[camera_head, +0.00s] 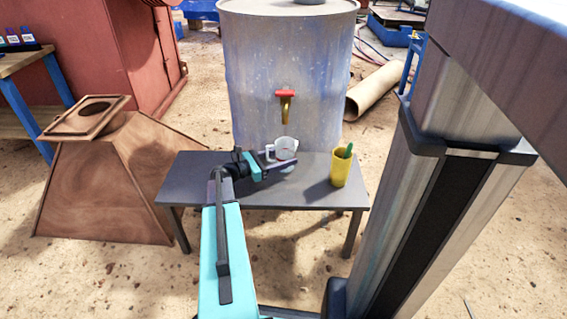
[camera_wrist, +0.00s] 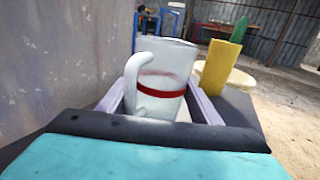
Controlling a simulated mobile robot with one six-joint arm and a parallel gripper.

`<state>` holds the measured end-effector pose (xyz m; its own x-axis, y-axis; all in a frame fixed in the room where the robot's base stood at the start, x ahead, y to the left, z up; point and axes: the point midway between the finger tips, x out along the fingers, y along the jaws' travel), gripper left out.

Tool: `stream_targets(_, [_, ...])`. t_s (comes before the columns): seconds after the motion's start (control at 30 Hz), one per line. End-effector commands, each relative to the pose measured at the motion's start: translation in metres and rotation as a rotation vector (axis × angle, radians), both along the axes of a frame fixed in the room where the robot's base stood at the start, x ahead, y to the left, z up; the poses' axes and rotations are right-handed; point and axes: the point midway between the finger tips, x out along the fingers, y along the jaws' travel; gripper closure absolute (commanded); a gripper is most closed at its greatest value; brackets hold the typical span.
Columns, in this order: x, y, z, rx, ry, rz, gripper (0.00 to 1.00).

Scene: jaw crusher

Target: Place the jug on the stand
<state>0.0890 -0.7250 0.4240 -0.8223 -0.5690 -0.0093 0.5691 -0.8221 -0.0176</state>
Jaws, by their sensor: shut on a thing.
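A white jug (camera_head: 286,148) with a red band is held upright at the dark grey table, below and close to the drum's tap. My gripper (camera_head: 280,158) is shut on the jug's body. In the wrist view the jug (camera_wrist: 165,75) sits between the two pale fingers, with its handle facing the camera at left. A small pale round patch (camera_head: 287,168) shows just under the jug; I cannot tell if it is a stand or whether the jug touches it. No other separate stand is clear; the low dark grey table (camera_head: 225,188) is the surface beneath.
A large blue-grey drum (camera_head: 290,60) with a red-handled brass tap (camera_head: 286,103) stands behind the table. A yellow cup (camera_head: 340,170) with a green item in it stands at the table's right. A brown hopper (camera_head: 110,180) is left of the table.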

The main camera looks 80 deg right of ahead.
Motion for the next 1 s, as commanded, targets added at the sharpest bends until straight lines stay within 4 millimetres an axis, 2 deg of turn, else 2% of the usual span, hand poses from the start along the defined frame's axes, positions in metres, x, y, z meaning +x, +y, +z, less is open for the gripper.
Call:
stream_targets(0.1, [0.0001,0.0000,-0.0073,-0.001,0.001,0.000,0.70])
stream_targets(0.57, [0.0003,-0.0001,-0.0091,-0.001,0.001,0.000,0.70])
stream_targets(0.6, [0.0003,0.0001,-0.0096,0.000,0.000,0.000,0.39])
stream_targets(0.7, [0.0003,0.0001,-0.0095,0.000,0.000,0.000,0.23])
stream_targets(1.0, [0.0005,0.0002,-0.0095,0.000,0.000,0.000,0.23])
